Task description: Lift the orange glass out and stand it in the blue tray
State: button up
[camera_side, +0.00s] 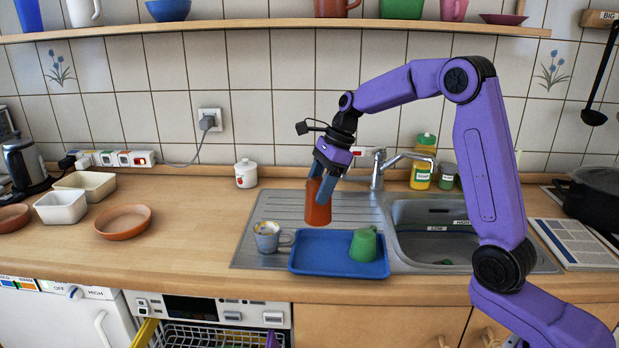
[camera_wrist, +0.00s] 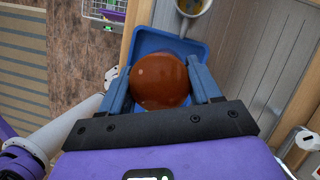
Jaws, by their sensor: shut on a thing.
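The orange glass (camera_side: 317,207) is a reddish-orange cylinder held upright or nearly so in the side view. My gripper (camera_side: 322,186) is shut on it, one finger on each side. In the wrist view the glass (camera_wrist: 160,81) fills the space between the fingers of my gripper (camera_wrist: 162,85). The blue tray (camera_side: 310,268) lies on the drainboard at the counter's front. The glass is above the tray's back left part; the wrist view shows the tray (camera_wrist: 146,40) behind and below it. A green mug (camera_side: 363,246) lies or stands tilted at the tray's right side.
A grey-blue mug (camera_side: 268,237) stands just left of the tray. The sink (camera_side: 440,238) is on the right, with a faucet (camera_side: 378,168) behind. Below the counter, a dishwasher rack (camera_side: 205,337) is open. The counter between the terracotta bowl (camera_side: 123,222) and drainboard is clear.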

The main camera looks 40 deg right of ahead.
aim_at(330, 200)
jog(key=shift+f, duration=0.95)
notch_tip(330, 200, down, 8)
dwell(0.4)
jog(key=shift+f, duration=0.5)
dwell(1.3)
jog(key=o, duration=1.3)
jog(key=shift+v, duration=3.5)
